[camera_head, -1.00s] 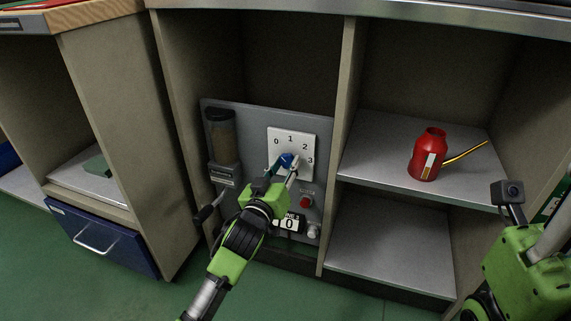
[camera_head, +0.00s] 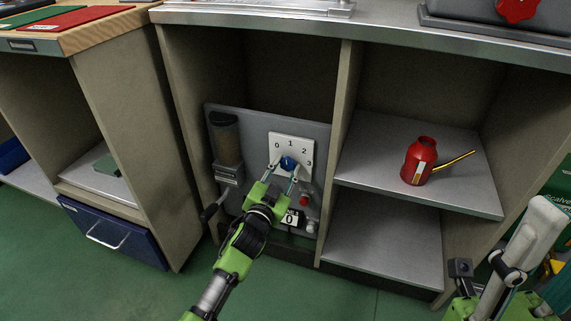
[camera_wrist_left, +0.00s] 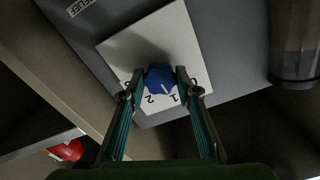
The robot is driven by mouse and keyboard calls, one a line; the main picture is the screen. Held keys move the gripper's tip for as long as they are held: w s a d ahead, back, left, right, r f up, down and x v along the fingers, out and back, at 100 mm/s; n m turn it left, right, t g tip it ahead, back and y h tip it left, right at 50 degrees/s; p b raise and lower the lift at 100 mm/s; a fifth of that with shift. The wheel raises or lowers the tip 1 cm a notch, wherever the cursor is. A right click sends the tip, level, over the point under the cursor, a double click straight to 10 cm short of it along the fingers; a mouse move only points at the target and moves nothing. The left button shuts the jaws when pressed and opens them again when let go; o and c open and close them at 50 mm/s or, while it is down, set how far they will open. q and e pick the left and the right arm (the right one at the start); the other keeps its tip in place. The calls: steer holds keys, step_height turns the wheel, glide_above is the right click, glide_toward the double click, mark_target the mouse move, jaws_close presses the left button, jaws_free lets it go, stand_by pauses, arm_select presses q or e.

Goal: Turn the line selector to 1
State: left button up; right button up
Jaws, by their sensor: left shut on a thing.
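The line selector is a white square plate (camera_head: 305,146) marked 0 to 3 with a blue knob (camera_head: 288,162) at its middle, on a grey panel inside the cabinet. My left gripper (camera_head: 284,171) has one finger on each side of the knob and is shut on it. In the left wrist view the blue knob (camera_wrist_left: 160,76) sits between both fingertips. Its white mark appears to point toward the 1, though it is small. A display (camera_head: 290,219) below reads 0, partly hidden by my gripper. My right gripper's fingers are not in view.
A cabinet divider (camera_head: 340,150) rises close on the right. A red oil can (camera_head: 419,161) stands on the shelf beyond it.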

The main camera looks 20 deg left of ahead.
arm_select(q)
steer(key=shift+m, duration=0.4)
steer(key=o, duration=1.1)
steer(key=s, duration=1.2)
steer(key=shift+a, duration=0.2)
